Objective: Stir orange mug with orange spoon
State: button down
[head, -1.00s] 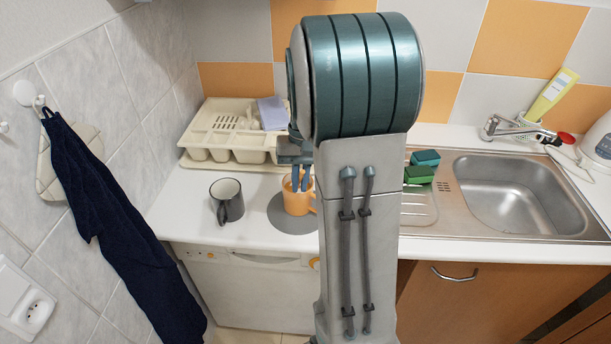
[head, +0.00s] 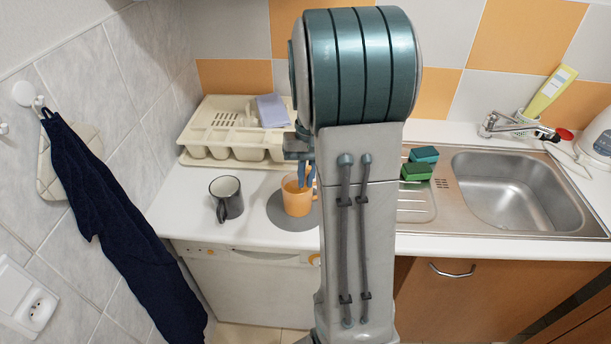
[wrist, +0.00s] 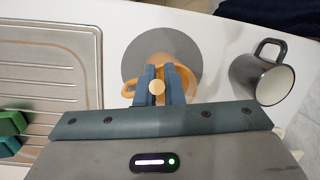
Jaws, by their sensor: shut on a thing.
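The orange mug (head: 294,205) stands upright on a round grey mat (head: 287,222) on the white counter. In the wrist view the mug (wrist: 187,78) is partly hidden behind my fingers, and its handle points left. My gripper (head: 306,176) is right over the mug's opening, fingers pointing down. In the wrist view my gripper (wrist: 160,82) is shut on the orange spoon (wrist: 157,87). Only the pale round end of the spoon shows between the fingertips. The spoon's lower part is hidden, so I cannot see how deep it sits in the mug.
A dark grey mug (head: 227,200) stands left of the orange mug. A cream dish rack (head: 222,152) is behind. Green sponges (head: 416,172) lie by the steel sink (head: 520,190) on the right. A dark towel (head: 115,235) hangs on the left wall.

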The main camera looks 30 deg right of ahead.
jog(key=shift+a, duration=0.2)
jog(key=shift+w, duration=0.1)
jog(key=s+r+p, duration=0.4)
jog(key=r+p, duration=0.2)
jog(key=r, duration=0.3)
jog(key=shift+a+r, duration=0.15)
dwell(0.5)
jog(key=shift+r, duration=0.1)
dwell(0.7)
jog(key=p+v, duration=0.2)
jog(key=v, duration=0.1)
jog(key=p+v, duration=0.1)
jog(key=shift+s+a+r, duration=0.2)
jog(key=shift+a+r, duration=0.15)
jog(key=shift+r, duration=0.1)
